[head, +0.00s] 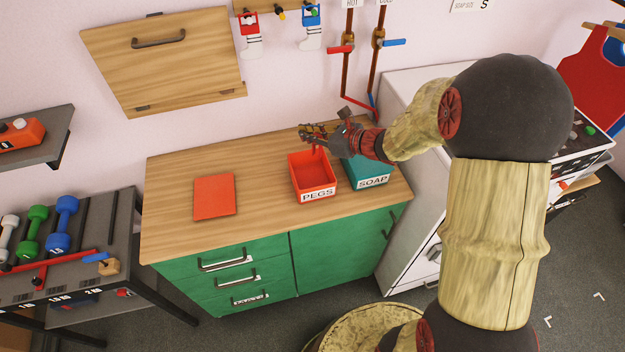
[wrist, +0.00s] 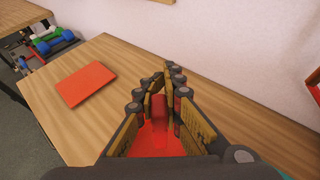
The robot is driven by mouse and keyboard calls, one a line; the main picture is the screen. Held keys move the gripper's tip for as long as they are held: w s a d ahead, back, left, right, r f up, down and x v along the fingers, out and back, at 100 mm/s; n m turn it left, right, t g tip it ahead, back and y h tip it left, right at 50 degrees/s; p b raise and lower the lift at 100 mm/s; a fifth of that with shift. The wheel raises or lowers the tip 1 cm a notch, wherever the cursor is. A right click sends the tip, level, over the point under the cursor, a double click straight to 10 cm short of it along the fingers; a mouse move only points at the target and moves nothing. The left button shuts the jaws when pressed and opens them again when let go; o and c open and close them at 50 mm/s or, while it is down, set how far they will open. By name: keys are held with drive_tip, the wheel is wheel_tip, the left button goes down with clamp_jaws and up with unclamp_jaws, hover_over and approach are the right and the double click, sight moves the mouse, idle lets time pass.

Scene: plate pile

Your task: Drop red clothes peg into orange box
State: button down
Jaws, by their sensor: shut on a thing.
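The orange box (head: 313,178), labelled PEGS, stands on the wooden counter. My gripper (head: 312,133) is above the back part of this box, reaching in from the right. It is shut on the red clothes peg (head: 314,150), which hangs down from the fingers over the box opening. In the wrist view my gripper (wrist: 160,84) has the red peg (wrist: 160,108) between its fingers. The box (wrist: 146,142) shows below them, partly hidden by the fingers.
A teal box (head: 370,182) labelled SOAP stands just right of the orange box, partly hidden by my gripper. A flat orange-red item (head: 214,195) lies on the counter (head: 172,215) to the left. The wall with red and blue taps (head: 341,49) is behind.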

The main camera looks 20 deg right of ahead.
wheel_tip(320, 180, down, 2)
drive_tip(key=shift+f+b, duration=0.25)
drive_tip(key=shift+b, duration=0.35)
drive_tip(key=c, duration=1.8)
unclamp_jaws()
drive_tip(key=shift+c, duration=0.2)
drive_tip(key=v, duration=1.2)
